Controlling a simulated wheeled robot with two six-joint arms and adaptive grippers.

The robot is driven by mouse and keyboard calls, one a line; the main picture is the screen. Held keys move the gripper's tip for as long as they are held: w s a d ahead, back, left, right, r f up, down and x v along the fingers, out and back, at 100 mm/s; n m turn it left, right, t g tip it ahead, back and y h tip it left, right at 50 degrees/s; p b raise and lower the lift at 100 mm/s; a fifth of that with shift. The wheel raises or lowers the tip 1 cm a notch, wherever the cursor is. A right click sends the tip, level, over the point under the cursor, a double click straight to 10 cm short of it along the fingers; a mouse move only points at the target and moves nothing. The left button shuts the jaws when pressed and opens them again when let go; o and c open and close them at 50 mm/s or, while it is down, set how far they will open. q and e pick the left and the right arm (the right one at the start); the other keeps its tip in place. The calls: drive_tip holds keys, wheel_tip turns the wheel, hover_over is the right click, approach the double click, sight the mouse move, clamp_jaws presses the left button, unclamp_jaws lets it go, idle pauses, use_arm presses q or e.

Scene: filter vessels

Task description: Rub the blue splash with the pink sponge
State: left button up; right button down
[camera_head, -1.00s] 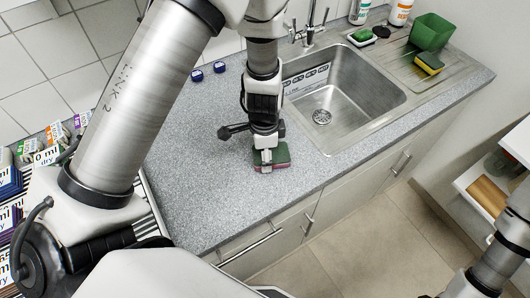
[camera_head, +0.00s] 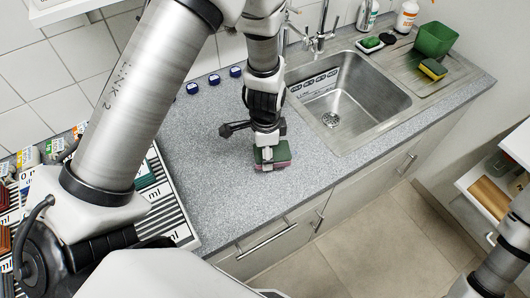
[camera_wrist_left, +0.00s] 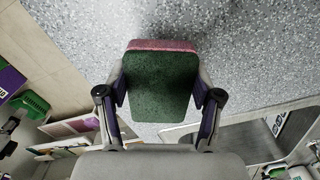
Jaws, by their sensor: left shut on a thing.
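My left gripper (camera_head: 264,155) is over the grey speckled counter, left of the sink, and points down. It is shut on the pink sponge (camera_head: 282,157), which has a dark green upper layer and a pink lower layer. In the left wrist view the sponge's green face (camera_wrist_left: 160,85) sits between the two fingers of the left gripper (camera_wrist_left: 160,100), with a pink edge at its far side. I cannot tell whether its underside touches the counter. No blue splash shows in either view. Part of my right arm shows at the lower right, its gripper out of view.
The sink (camera_head: 350,100) lies right of the sponge. Several small blue-capped things (camera_head: 214,79) stand near the wall. A green container (camera_head: 435,39) and a yellow-green sponge (camera_head: 433,69) are on the drainboard. A striped tray (camera_head: 180,215) is at the left. Counter around the sponge is clear.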

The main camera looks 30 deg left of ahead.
use_arm(q)
drive_tip(key=shift+s+r+p, duration=0.1)
drive_tip(key=shift+r+p, duration=1.2)
drive_tip(key=shift+r, duration=0.5)
